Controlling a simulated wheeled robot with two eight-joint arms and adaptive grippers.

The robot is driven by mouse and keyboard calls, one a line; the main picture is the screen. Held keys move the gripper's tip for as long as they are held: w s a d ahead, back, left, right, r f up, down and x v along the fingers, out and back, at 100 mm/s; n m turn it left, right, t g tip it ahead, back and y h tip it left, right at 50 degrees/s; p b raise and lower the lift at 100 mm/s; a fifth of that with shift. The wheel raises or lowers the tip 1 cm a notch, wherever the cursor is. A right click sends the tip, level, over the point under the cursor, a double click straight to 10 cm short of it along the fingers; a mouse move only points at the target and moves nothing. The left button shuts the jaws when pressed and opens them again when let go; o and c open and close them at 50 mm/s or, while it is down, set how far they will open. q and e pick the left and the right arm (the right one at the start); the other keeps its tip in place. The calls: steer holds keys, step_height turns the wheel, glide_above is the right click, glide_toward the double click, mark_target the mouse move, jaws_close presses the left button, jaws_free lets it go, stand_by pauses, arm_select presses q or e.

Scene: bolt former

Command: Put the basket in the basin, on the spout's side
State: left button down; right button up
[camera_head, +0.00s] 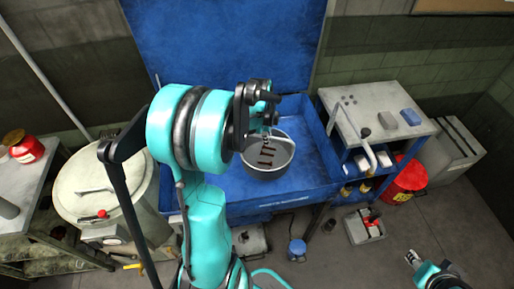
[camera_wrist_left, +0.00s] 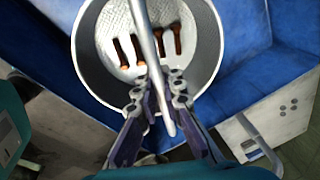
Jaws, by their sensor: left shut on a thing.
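The basket (camera_head: 266,172) is a round grey metal pail with several brown bolts in it. It also shows in the left wrist view (camera_wrist_left: 88,52), with its handle (camera_wrist_left: 147,35) crossing over the top. My left gripper (camera_wrist_left: 160,88) is shut on the handle, above the basket. In the head view the left gripper (camera_head: 268,128) is partly hidden by its own arm. The basket appears within the outline of the blue basin (camera_head: 318,165); I cannot tell whether it touches the floor. My right gripper (camera_head: 412,257) is low at right, away from the basin.
The basin's raised blue lid (camera_head: 225,45) stands behind. A grey-topped stand (camera_head: 375,112) and a red bin (camera_head: 407,180) are to the right. A large pale drum (camera_head: 100,185) is to the left. A toolbox (camera_head: 364,226) sits on the floor.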

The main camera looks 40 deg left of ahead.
arm_select(q)
steer(key=w+a+f+b, duration=0.1)
steer(key=w+a+f, duration=0.1)
steer(key=w+a, duration=0.1)
steer(key=w+a+f+b, duration=0.1)
steer(key=w+a+f, duration=0.2)
steer(key=shift+a+f, duration=0.2)
steer(key=shift+a, duration=0.1)
steer(key=shift+f+b, duration=0.7)
steer(key=shift+f, duration=1.3)
steer(key=c, duration=2.1)
jaws_free()
steer(key=shift+f, duration=0.2)
steer(key=o, duration=0.5)
steer(key=shift+c, duration=0.2)
steer(key=shift+r, duration=0.1)
steer(key=shift+r, duration=0.1)
